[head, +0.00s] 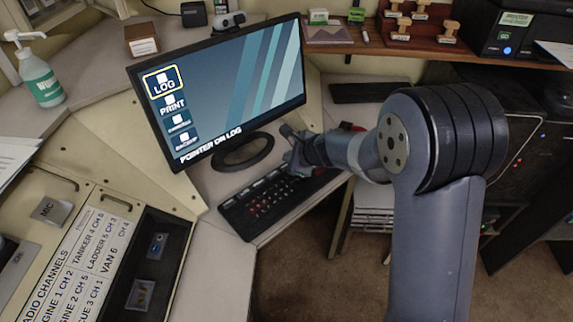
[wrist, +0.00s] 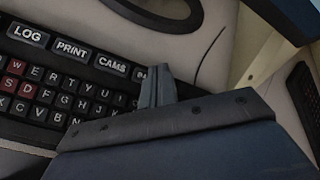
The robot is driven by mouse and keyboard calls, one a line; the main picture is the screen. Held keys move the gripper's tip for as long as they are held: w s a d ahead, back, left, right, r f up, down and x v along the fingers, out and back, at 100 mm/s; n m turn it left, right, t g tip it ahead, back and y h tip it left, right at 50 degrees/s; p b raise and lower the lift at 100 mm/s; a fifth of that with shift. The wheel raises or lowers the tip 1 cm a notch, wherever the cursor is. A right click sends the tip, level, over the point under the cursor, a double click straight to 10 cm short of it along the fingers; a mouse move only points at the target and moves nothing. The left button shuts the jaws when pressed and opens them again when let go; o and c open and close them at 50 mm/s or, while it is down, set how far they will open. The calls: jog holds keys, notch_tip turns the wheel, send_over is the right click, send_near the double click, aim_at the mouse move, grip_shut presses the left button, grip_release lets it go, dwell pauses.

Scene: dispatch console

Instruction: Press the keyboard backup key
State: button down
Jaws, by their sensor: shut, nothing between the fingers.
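The black keyboard (head: 250,213) lies on the desk below the monitor, and its top row of large labelled keys shows in the wrist view. From left to right there are a LOG key (wrist: 28,35), a PRINT key (wrist: 71,49) and a CAMS key (wrist: 112,65). A fourth key (wrist: 139,73) is mostly hidden behind my fingers, so its label cannot be read. My gripper (wrist: 157,86) is shut and empty, with its fingertips over or beside that fourth key. Contact cannot be told. In the head view my gripper (head: 291,148) is at the keyboard's far right part.
The monitor (head: 235,90) stands behind the keyboard. It lists LOG, framed in yellow, PRINT and two smaller entries, with "POINTER ON LOG" below. Its round stand (head: 243,155) is close to my gripper. A shelf (head: 385,45) with stamps is at the back right.

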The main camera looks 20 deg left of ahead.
dwell(0.7)
jog(key=shift+f+b, duration=0.45)
jog(key=shift+b, duration=0.05)
jog(key=shift+f+b, duration=0.35)
dwell(0.5)
jog(key=shift+r, duration=0.15)
jog(key=shift+r+p, duration=0.65)
jog(key=shift+p, duration=0.05)
jog(key=shift+r, duration=0.1)
jog(key=shift+r+p, duration=2.25)
jog(key=shift+r, duration=0.15)
